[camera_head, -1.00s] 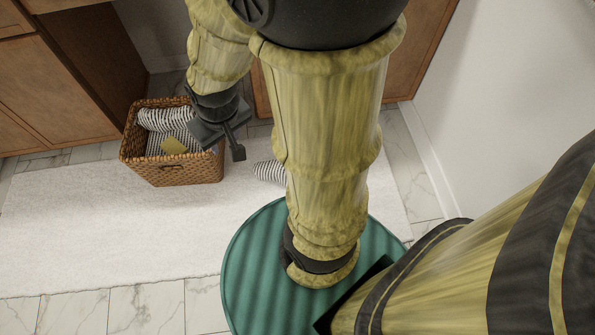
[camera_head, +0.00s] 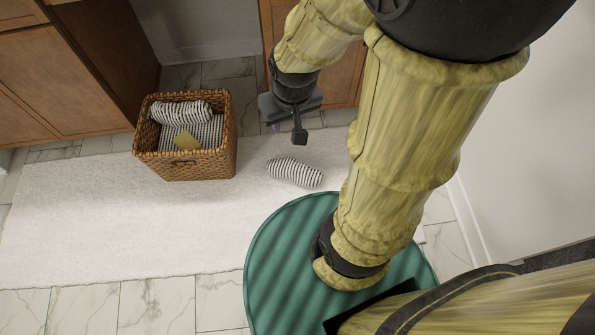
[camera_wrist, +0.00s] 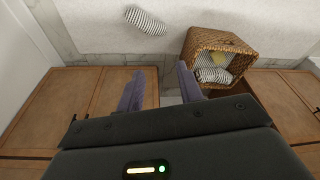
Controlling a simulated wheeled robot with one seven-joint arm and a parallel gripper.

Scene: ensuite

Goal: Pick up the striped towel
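A rolled black-and-white striped towel (camera_head: 294,172) lies on the white mat, to the right of the basket. It also shows at the top of the wrist view (camera_wrist: 146,21). More striped towels (camera_head: 181,112) lie inside the wicker basket (camera_head: 187,166). My gripper (camera_head: 299,137) hangs beyond the loose towel in the head view, apart from it. In the wrist view my gripper's fingers (camera_wrist: 160,86) are spread with nothing between them. The loose towel is fully visible in the head view.
The basket, also in the wrist view (camera_wrist: 186,70), holds a small yellow item (camera_head: 186,141). Wooden cabinets (camera_head: 60,70) stand behind, and a white wall (camera_head: 500,120) is at the right. The white mat (camera_head: 100,215) is clear at the left.

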